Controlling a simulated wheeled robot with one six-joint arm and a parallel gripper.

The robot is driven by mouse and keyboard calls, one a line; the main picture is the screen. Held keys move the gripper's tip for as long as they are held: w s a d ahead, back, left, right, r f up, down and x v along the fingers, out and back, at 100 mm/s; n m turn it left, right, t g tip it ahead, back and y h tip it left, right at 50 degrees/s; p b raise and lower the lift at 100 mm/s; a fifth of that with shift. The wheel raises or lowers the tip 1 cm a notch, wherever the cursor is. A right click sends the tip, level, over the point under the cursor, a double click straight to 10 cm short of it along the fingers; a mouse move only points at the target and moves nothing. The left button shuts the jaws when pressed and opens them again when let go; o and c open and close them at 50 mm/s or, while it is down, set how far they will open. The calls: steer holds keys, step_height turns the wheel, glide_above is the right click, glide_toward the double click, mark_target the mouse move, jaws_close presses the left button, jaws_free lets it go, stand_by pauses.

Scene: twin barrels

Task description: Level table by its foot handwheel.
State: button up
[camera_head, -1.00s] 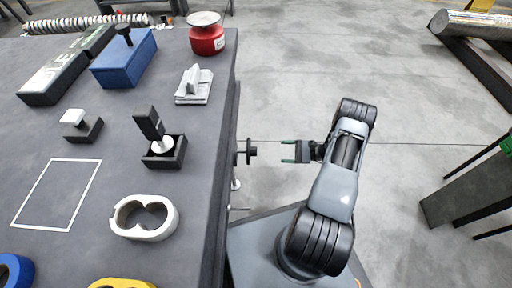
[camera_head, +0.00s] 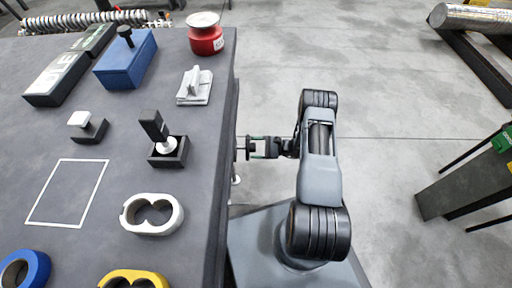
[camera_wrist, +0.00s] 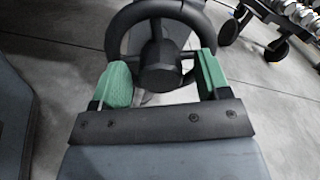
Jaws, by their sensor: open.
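The table (camera_head: 95,165) has a dark grey top and fills the left of the head view. A black handwheel (camera_wrist: 157,50) with a round rim and central hub fills the top middle of the wrist view; its edge also shows at the table's right side in the head view (camera_head: 243,148). My gripper (camera_wrist: 163,80) is open, with green-padded fingers on the left and right of the wheel's hub. The fingertips reach the lower rim, but I cannot tell whether they touch it. In the head view my gripper (camera_head: 252,147) is beside the table edge.
Bare concrete floor (camera_head: 390,110) lies right of my arm. A dark stand (camera_head: 465,185) is at far right.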

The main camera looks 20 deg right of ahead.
steer(key=shift+c, duration=0.3)
steer(key=c, duration=0.9)
